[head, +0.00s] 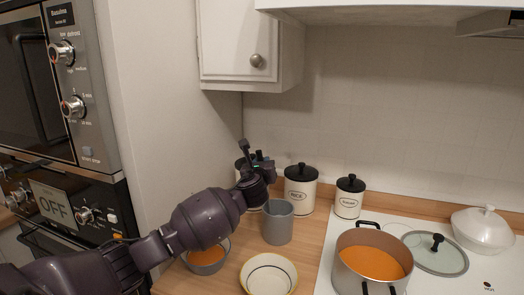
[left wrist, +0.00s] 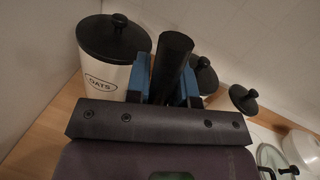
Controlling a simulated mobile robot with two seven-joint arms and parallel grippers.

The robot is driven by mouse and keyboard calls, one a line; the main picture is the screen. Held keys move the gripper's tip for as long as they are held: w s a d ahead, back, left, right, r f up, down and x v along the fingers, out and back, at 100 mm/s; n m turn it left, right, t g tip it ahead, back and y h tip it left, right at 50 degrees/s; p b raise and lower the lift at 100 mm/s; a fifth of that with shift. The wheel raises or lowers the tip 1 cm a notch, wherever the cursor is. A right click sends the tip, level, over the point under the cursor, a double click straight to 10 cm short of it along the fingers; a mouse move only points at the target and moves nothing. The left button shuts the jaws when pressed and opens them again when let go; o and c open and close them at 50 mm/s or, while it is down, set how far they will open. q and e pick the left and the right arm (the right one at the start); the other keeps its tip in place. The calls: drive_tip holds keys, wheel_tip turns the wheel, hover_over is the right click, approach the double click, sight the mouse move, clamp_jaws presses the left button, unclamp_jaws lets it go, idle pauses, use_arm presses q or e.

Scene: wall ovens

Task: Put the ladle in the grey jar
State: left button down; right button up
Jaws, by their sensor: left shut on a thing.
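My left gripper (head: 264,164) is above and slightly left of the grey jar's mouth in the head view. Its blue fingers (left wrist: 165,82) are shut on the ladle, whose dark round handle (left wrist: 173,55) stands up between them in the left wrist view. In the head view a dark upright piece (head: 244,152) by the gripper looks like the handle's top. The ladle's lower end is hidden, so I cannot tell whether it is inside the jar. The grey jar (head: 278,228) stands upright on the wooden counter and is not visible in the left wrist view. My right gripper is not in view.
White black-lidded canisters, including rice (head: 300,192), sugar (head: 348,204) and oats (left wrist: 107,75), stand behind the jar. An orange-filled bowl (head: 208,268), a pale bowl (head: 268,275) and a soup pot (head: 345,275) are in front. The wall cabinet (head: 236,40) hangs above.

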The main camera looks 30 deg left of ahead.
use_arm(q)
drive_tip(key=shift+f, duration=0.9)
drive_tip(key=c, duration=1)
unclamp_jaws()
drive_tip(key=shift+v, duration=5.45)
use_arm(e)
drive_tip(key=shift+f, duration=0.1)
use_arm(q)
drive_tip(key=shift+d+f, duration=0.1)
